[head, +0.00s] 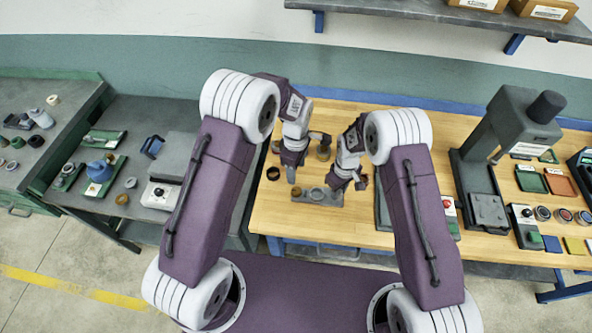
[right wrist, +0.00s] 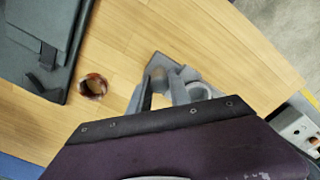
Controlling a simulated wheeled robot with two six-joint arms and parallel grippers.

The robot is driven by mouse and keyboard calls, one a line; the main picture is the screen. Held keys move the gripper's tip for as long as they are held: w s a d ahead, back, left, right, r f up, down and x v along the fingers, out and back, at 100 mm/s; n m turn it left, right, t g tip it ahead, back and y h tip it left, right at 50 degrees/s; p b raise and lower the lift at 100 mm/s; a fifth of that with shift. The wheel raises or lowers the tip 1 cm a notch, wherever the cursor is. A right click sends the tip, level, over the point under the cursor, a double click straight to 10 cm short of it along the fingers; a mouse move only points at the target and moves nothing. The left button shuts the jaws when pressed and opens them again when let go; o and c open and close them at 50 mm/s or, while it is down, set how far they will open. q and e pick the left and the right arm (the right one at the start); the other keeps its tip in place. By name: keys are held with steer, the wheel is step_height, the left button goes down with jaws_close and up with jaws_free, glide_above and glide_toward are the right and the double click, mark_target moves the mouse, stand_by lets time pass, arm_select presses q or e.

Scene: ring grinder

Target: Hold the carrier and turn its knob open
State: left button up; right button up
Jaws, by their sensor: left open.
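The carrier (head: 318,195) is a small grey plate with a raised round ring, lying flat on the wooden table. It also shows in the right wrist view (right wrist: 200,91), partly hidden by my right gripper. A rounded grey part, perhaps the knob, shows between the fingertips there; I cannot tell for sure. My right gripper (head: 348,183) is over the carrier's right end. Its fingers look apart in the right wrist view (right wrist: 160,88); contact is unclear.
A grey press-like machine (head: 515,125) stands at the right. A grey bench (head: 125,130) with green trays is on the left. The table front is clear.

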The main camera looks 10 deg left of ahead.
steer(key=o, duration=0.4)
steer(key=shift+o, duration=0.2)
step_height(320, 180, up, 12)
steer(key=shift+f, duration=0.1)
stand_by(0.4)
